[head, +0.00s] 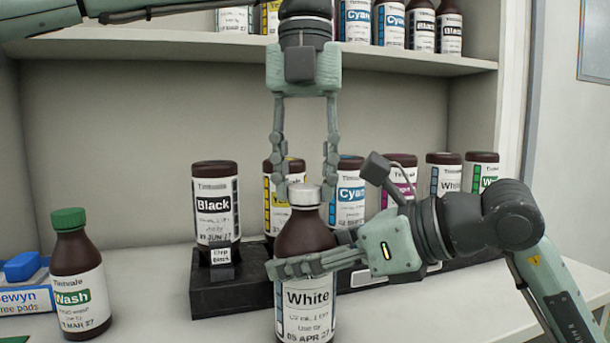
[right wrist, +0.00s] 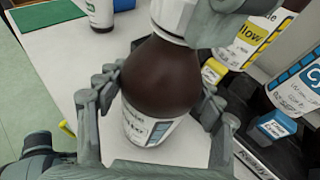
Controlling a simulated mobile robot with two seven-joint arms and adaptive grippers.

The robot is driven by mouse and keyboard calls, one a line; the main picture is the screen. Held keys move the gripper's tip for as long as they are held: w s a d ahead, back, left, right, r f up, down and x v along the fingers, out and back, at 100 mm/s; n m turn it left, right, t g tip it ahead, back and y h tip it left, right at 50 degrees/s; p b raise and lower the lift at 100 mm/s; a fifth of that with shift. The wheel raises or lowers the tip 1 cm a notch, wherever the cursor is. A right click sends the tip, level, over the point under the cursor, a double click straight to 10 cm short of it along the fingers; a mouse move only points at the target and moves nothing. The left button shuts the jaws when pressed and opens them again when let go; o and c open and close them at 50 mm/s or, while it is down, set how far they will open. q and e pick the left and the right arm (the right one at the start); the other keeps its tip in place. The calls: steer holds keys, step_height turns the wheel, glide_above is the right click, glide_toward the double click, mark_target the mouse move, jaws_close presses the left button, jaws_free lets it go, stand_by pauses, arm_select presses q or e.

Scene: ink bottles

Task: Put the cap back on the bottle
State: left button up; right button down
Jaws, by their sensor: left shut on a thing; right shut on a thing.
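A brown bottle labelled White (head: 305,237) stands upright at the front of the shelf. A white cap (head: 304,195) sits at the top of its neck; whether it is fully seated I cannot tell. My left gripper (head: 305,195) points down from above, its fingers shut on the cap from both sides. My right gripper (head: 308,265) reaches in from the right and is shut around the bottle's body, one finger across the front above the label. In the right wrist view the bottle's brown shoulder (right wrist: 160,78) lies between the right fingers, with the white cap (right wrist: 176,20) above.
A black rack (head: 225,298) behind holds several inverted bottles, including Black (head: 214,205) and Cyan (head: 350,195). A green-capped Wash bottle (head: 75,275) stands at left beside a blue and white box (head: 22,290). An upper shelf (head: 150,46) holds more bottles.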

arm_select(q)
steer(key=m, duration=0.7)
steer(key=shift+f, duration=0.1)
steer(key=m, duration=0.7)
steer(key=o, duration=1.3)
steer(key=shift+r, duration=2.35)
steer(key=shift+c, duration=0.5)
step_height(320, 180, up, 4)
steer(key=n, duration=0.5)
steer(key=shift+f+n, duration=0.25)
steer(key=shift+n, duration=0.05)
steer(key=shift+f, duration=0.1)
